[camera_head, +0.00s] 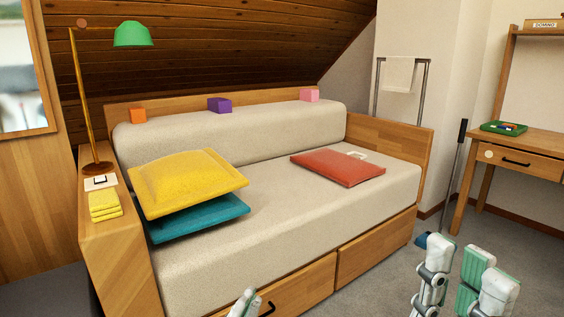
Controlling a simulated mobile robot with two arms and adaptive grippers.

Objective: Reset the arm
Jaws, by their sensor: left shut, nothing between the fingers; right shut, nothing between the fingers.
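White and green parts of my own arms show at the bottom edge. A small white tip of my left arm (243,303) stands in front of the daybed's drawer. Jointed white, grey and green links of my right arm (485,280) rise at the lower right, over the carpet. I can make out no gripper fingers on either side. No object is seen held.
The daybed (290,220) bears a yellow cushion (185,182), teal cushion (200,217) and red cushion (338,168). A desk (545,148) stands right. Carpet (530,250) is open between.

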